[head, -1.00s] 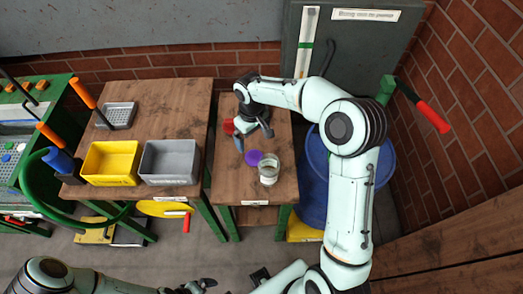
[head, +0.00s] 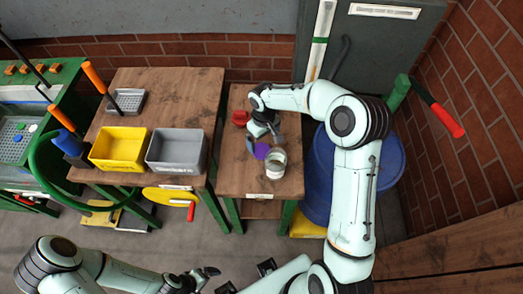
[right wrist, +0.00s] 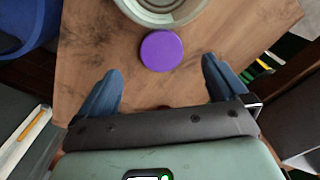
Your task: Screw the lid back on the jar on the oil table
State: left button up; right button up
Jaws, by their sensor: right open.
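A glass jar (head: 275,163) with a pale filling and no lid on it stands near the front of the small wooden table (head: 238,178). The purple lid (head: 261,151) lies flat on the table beside it, partly hidden by my right gripper in the head view. In the right wrist view the lid (right wrist: 161,51) sits just in front of the jar (right wrist: 160,8), whose rim is cut off at the top. My right gripper (right wrist: 159,68) is open and empty, its blue fingers either side of the lid, apart from it. My left gripper (head: 207,277) hangs low at the front, its jaws unclear.
A red object (head: 240,117) sits at the table's back left. A blue barrel (head: 318,200) stands right of the table. Left is another table with a yellow bin (head: 119,150), a grey bin (head: 176,152) and a metal tray (head: 128,101). A grey cabinet (head: 385,50) stands behind.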

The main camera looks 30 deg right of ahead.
aim_at(261, 150)
jog(key=shift+f, duration=0.8)
jog(key=shift+f, duration=0.1)
jog(key=f, duration=0.3)
jog(key=w+f, duration=0.1)
jog(key=f, duration=0.1)
jog(key=shift+a, duration=0.15)
jog(key=shift+s, duration=0.1)
jog(key=c, duration=1.1)
